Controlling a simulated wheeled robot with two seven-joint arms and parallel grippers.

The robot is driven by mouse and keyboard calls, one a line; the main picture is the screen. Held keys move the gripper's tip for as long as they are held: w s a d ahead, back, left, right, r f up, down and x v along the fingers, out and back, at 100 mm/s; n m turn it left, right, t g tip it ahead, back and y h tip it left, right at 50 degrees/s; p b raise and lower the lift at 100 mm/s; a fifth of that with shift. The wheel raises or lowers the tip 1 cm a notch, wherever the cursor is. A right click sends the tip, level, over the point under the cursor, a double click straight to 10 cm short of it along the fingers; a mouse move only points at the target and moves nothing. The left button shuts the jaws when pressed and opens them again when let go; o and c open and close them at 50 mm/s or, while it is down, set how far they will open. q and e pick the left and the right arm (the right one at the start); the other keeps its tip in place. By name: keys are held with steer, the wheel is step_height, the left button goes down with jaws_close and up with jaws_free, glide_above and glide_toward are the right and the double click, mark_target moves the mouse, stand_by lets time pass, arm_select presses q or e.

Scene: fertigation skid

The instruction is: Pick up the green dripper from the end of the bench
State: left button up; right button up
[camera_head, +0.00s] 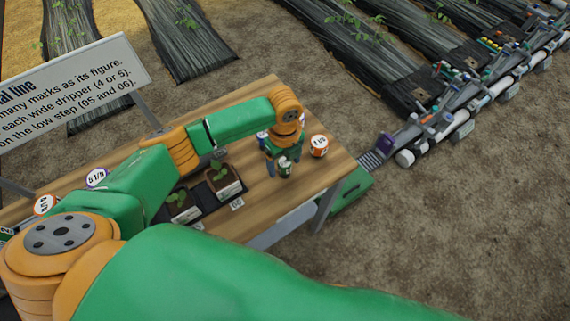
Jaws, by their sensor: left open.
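My left arm reaches across the wooden bench (262,205), and my left gripper (283,166) points down near the bench's right end. The gripper is open. A small green dripper (286,170) with a dark part and a pale mark shows at its fingertips. It appears to stand upright between or just in front of the fingers; I cannot tell whether they touch it. The gripper hides part of the bench top behind it. My right gripper is not in view.
An orange-and-white round piece (319,146) stands just right of the gripper. Seedling pots (223,180) sit in a dark tray to its left. A sign (75,90) stands at the back left. A pipe manifold (470,105) lies beyond, right.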

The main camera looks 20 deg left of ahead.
arm_select(q)
steer(key=shift+w+f, duration=0.15)
steer(key=shift+w, duration=0.05)
steer(key=shift+s, duration=0.25)
steer(key=c, duration=1)
steer(key=shift+w, duration=0.1)
jaws_close()
steer(key=shift+r, duration=0.2)
